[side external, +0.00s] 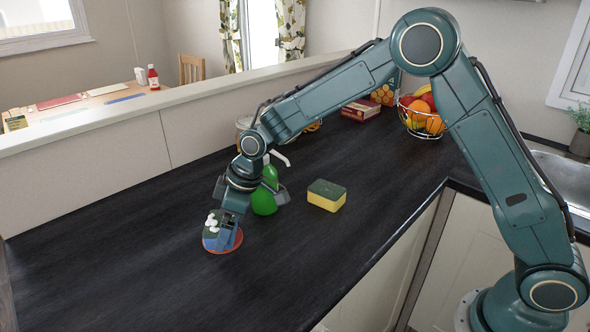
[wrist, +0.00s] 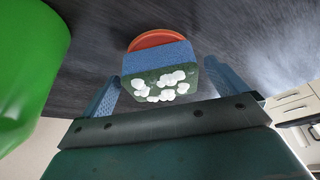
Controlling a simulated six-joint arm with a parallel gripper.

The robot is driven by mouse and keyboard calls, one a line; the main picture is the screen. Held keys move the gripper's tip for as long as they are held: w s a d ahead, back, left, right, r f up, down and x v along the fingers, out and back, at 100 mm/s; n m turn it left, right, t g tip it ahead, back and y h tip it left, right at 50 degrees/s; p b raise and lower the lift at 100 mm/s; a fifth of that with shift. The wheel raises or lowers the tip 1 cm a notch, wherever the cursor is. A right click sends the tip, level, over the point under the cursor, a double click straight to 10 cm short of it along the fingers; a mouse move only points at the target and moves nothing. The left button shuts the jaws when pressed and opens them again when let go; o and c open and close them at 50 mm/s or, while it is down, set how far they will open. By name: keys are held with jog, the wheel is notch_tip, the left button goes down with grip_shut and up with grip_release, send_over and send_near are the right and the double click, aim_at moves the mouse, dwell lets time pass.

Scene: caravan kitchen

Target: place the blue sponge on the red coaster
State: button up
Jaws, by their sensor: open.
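The blue sponge (wrist: 158,60) has a dark green face with white foam-like blobs. In the side view the sponge (side external: 211,243) is at the red coaster (side external: 236,243), partly hidden by my gripper. It appears to lie over the coaster, whose rim shows around its lower and right sides. In the wrist view the coaster (wrist: 155,39) shows beyond the sponge's far edge. My gripper (side external: 224,226) is low over the coaster. In the wrist view its open fingers (wrist: 164,84) stand on either side of the sponge with gaps between.
A green spray bottle (side external: 265,194) stands close behind my gripper. A yellow-green sponge (side external: 326,195) lies to the right. A fruit basket (side external: 422,115) and a red box (side external: 361,110) are at the back. The dark worktop (side external: 120,255) is clear on the left and front.

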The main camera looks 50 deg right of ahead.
jog(key=v, duration=1.2)
jog(key=shift+r, duration=0.15)
dwell(0.4)
jog(key=s+d+r+m+t+h, duration=0.1)
jog(key=s+d+r+m, duration=0.1)
jog(key=s+d+r, duration=0.45)
jog(key=s+d+r+m+t+h, duration=0.1)
jog(key=s+d+r+m, duration=0.2)
jog(key=s, duration=0.6)
jog(key=s+d+f+m, duration=0.1)
jog(key=s+d+m, duration=0.1)
jog(key=s, duration=0.6)
jog(key=s+d+f+m+h, duration=0.1)
jog(key=s+d+f+m, duration=0.1)
jog(key=s+d, duration=0.2)
jog(key=shift+s, duration=1.85)
jog(key=shift+d, duration=0.1)
